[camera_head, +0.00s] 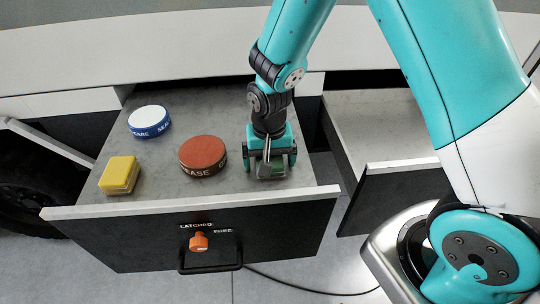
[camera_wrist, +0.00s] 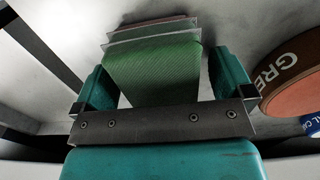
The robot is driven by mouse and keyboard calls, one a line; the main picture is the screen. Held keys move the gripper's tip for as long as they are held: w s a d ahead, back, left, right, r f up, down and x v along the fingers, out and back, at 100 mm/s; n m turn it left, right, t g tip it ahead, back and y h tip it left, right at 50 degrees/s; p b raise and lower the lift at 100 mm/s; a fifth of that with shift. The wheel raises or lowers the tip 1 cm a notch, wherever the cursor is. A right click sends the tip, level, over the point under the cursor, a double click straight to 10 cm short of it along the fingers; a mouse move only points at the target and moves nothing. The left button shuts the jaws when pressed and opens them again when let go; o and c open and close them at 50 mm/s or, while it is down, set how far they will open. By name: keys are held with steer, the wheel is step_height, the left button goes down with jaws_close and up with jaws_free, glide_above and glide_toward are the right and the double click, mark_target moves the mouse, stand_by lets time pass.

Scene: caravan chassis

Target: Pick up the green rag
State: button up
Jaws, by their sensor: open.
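The green rag (camera_wrist: 155,72) is a folded, ribbed green block with pale layered edges at its far end. It lies on the grey floor of the open drawer, near the drawer's front right. My gripper (camera_wrist: 163,84) is open, with one teal finger on each side of the rag and a small gap visible on the right. In the head view my gripper (camera_head: 270,165) points down over the rag and hides most of it; only a bit of green (camera_head: 278,167) shows between the fingers.
A brown-red grease tin (camera_head: 203,154) stands just left of my gripper. A blue tin with a white lid (camera_head: 149,121) and a yellow sponge-like block (camera_head: 119,175) lie further left. The drawer's front panel (camera_head: 290,225) carries an orange knob (camera_head: 198,242). Another open drawer (camera_head: 385,130) is right.

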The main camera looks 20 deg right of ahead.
steer(key=shift+f, duration=0.1)
steer(key=shift+c, duration=0.5)
steer(key=c, duration=1)
step_height(320, 180, up, 20)
steer(key=b, duration=0.3)
steer(key=shift+b, duration=0.35)
steer(key=o, duration=0.4)
steer(key=shift+c, duration=1.1)
